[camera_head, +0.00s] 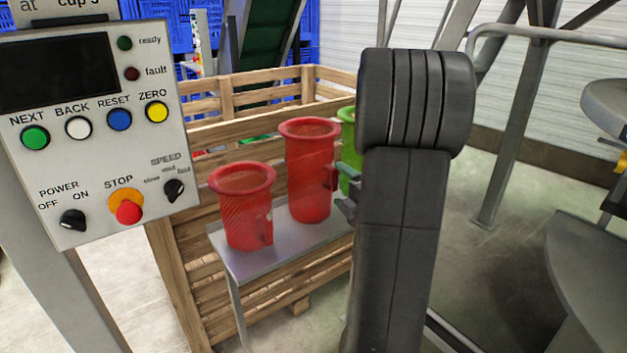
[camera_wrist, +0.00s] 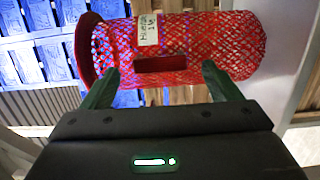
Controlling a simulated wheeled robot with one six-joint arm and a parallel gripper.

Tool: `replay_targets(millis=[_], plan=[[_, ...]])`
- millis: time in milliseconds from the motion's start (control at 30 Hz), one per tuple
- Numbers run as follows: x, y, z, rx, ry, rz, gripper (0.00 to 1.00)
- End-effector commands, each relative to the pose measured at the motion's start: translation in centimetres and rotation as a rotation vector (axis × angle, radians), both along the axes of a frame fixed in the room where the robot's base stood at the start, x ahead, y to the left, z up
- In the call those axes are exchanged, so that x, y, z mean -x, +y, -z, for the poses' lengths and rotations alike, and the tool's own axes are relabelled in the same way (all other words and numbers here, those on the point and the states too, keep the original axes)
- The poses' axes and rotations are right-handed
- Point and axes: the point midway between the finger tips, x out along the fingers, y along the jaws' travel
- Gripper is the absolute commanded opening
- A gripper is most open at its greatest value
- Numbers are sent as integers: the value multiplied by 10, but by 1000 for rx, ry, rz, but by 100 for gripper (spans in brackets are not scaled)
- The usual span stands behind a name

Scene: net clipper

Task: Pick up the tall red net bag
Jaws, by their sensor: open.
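The tall red net bag (camera_head: 310,175) stands upright on a small metal table (camera_head: 270,262), to the right of a shorter red net bag (camera_head: 243,208). In the wrist view the red net bag (camera_wrist: 195,48) lies across the upper picture, with a white label and a dark red handle facing me. My gripper (camera_wrist: 168,85) is open, with its two fingers spread either side of the handle and no contact visible. In the head view only a bit of my gripper (camera_head: 345,200) shows beside the tall bag; my arm hides the rest.
A green net bag (camera_head: 347,140) stands behind the tall red one, partly hidden by my arm. A wooden crate (camera_head: 190,240) is behind the table. A control panel (camera_head: 95,125) stands close at the left. Metal railing posts (camera_head: 515,130) rise at the right.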

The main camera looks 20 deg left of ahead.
Motion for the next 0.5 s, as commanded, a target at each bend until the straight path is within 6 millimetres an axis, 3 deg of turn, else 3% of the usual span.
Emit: replay_targets(millis=[200, 500], plan=[[-26, 20, -1, 0, 0, -1, 84], [-32, 25, 0, 1, 1, 2, 84]])
